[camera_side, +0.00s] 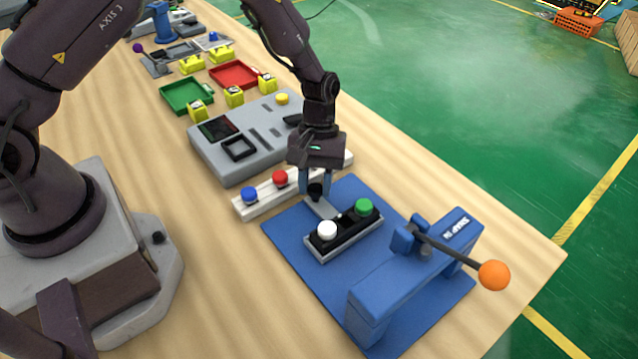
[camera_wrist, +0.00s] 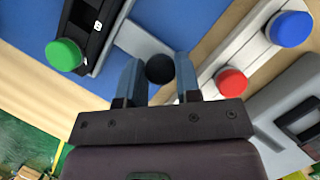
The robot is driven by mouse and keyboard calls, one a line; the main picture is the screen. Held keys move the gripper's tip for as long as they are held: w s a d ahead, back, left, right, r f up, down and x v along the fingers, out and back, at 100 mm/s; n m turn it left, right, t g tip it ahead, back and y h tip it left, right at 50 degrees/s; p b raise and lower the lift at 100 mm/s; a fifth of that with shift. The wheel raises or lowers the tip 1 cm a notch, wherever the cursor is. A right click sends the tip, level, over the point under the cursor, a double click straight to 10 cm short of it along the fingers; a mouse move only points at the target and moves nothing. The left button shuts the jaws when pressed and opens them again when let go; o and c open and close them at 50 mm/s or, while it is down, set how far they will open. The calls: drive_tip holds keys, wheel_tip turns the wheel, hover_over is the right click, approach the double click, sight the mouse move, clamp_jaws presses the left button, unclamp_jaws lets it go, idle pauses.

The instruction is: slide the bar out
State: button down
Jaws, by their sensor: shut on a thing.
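The bar (camera_side: 326,208) is a flat grey strip with a black round knob (camera_side: 315,192) at its outer end. It runs to the side of a dark block (camera_side: 345,234) with a grey rim, carrying a white cap (camera_side: 327,230) and a green cap (camera_side: 364,206). My gripper (camera_side: 316,188) points down with its blue fingers closed on the knob. In the wrist view, the knob (camera_wrist: 160,68) sits between the two fingers, and the grey bar (camera_wrist: 143,40) extends from it towards the block. How far the bar reaches inside the block is hidden.
The block stands on a blue board (camera_side: 285,232) beside a blue press (camera_side: 415,275) with an orange-knobbed lever (camera_side: 493,275). A white rack (camera_side: 263,191) with blue and red caps lies close to my gripper. A grey console (camera_side: 220,150) and trays stand farther back.

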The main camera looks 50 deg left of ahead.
drive_tip(key=shift+a, duration=0.45)
drive_tip(key=c, duration=1)
unclamp_jaws()
drive_tip(key=shift+o, duration=0.9)
drive_tip(key=shift+d, duration=0.15)
drive_tip(key=v, duration=1.3)
drive_tip(key=shift+d, duration=0.1)
drive_tip(key=s+a+r+m+t+y, duration=0.3)
drive_tip(key=s+r+m+t, duration=0.5)
drive_tip(key=s+r, duration=1.1)
drive_tip(key=shift+s+r+m+t, duration=0.25)
drive_tip(key=shift+s+m+t, duration=0.2)
drive_tip(key=shift+s, duration=0.65)
